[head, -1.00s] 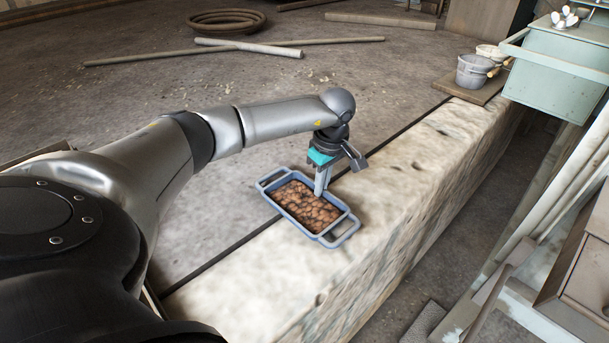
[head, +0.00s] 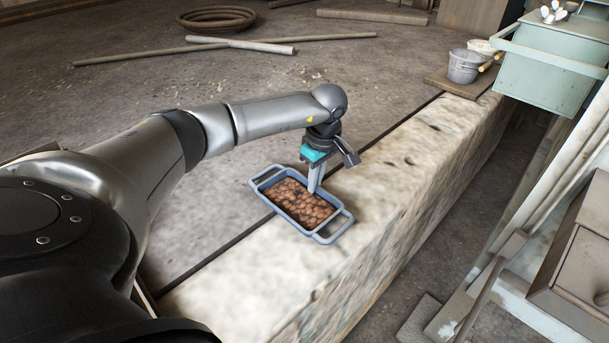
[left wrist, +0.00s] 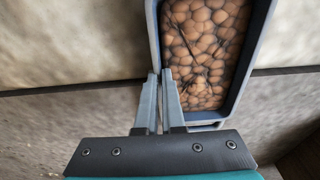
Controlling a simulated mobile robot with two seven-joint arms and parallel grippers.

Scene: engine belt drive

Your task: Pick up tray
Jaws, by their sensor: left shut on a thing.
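The tray (head: 339,227) is blue-grey and rectangular, with a loop handle at each end. It is filled with brown rounded lumps (head: 300,203). In the head view it is at the stone block's left edge; I cannot tell whether it touches the stone. My left gripper (head: 314,188) points down at the tray's far long side and is shut on its rim. In the left wrist view the two fingers (left wrist: 162,80) pinch the tray's wall (left wrist: 154,40). My right gripper is not in view.
The pale stone block (head: 400,190) runs diagonally, with clear top around the tray. A pale green box (head: 545,70) is at the upper right. Pipes (head: 240,46) and a coil (head: 217,17) lie on the floor.

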